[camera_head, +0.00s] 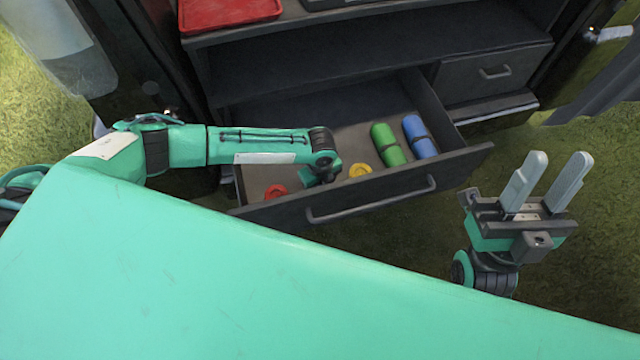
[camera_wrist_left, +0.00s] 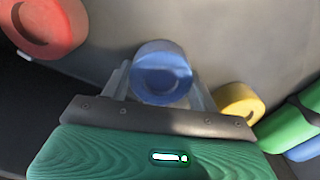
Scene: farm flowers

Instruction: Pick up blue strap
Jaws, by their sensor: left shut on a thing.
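The blue strap (camera_wrist_left: 160,68) is a small round coil. In the left wrist view it sits between the two fingers of my left gripper (camera_wrist_left: 160,82), which is shut on it. In the head view my left arm reaches into the open drawer, and its wrist hides the gripper and the blue strap. Whether the strap touches the drawer floor cannot be told. My right gripper (camera_head: 559,157) is open and empty, outside the drawer to the right, with its fingers pointing up.
The open drawer (camera_head: 380,200) also holds a red coil (camera_head: 275,191), a yellow coil (camera_head: 360,170), a green roll (camera_head: 388,144) and a blue roll (camera_head: 420,137). A red tray (camera_head: 228,12) lies on the top shelf. A closed drawer (camera_head: 492,72) is at the right.

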